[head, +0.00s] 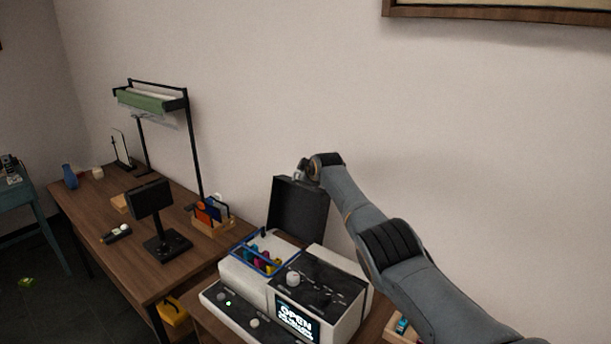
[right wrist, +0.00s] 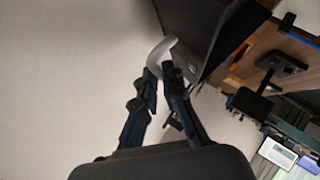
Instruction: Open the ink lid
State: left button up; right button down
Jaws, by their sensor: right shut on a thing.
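The ink lid (head: 298,208) is a dark panel standing up, open, at the back of a white and black printer (head: 250,284). Below it the blue-rimmed ink bay (head: 241,249) shows, with coloured cartridges inside. The printer's screen (head: 297,320) reads "OPEN". My right gripper (head: 308,173) is at the lid's top edge. In the right wrist view, my right gripper (right wrist: 163,76) is shut on the lid's grey curved handle (right wrist: 161,52), beside the dark lid (right wrist: 198,25). My left gripper is not in view.
A wooden desk (head: 185,274) left of the printer carries a small black display (head: 150,198), a card holder (head: 211,222) and a tall black stand (head: 190,140). The wall is close behind the lid. A wooden tray shows partly under my right arm.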

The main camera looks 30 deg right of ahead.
jog(key=c, duration=1.5)
grip_release()
jog(key=shift+w+r, duration=0.15)
jog(key=shift+r, duration=0.45)
jog(key=shift+o, duration=0.3)
jog(key=shift+f, duration=0.1)
jog(key=shift+f, duration=0.15)
jog(key=shift+s, duration=0.2)
jog(key=shift+v, duration=1.2)
jog(key=v, duration=0.9)
jog(key=shift+s+a, duration=0.2)
